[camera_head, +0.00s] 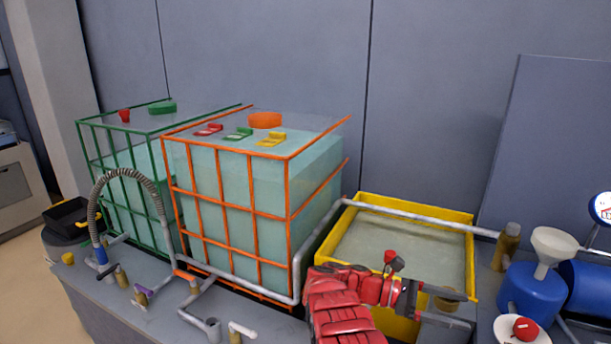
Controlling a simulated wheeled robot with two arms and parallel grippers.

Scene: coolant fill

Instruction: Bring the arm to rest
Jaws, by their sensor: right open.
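My right arm, with red padded links, comes in from the bottom centre. Its gripper (462,308) points right, over the front right part of a yellow-rimmed basin (460,215). The gripper is open. A round brass-coloured piece shows behind or between its fingers, and I cannot tell whether they touch. My left gripper is not in view.
An orange-framed tank (254,212) and a green-framed tank (90,150) stand at left with pipes and a ribbed hose (125,172). A blue container (520,290) with a white funnel (553,240) and a red-knobbed white disc (505,332) are at right.

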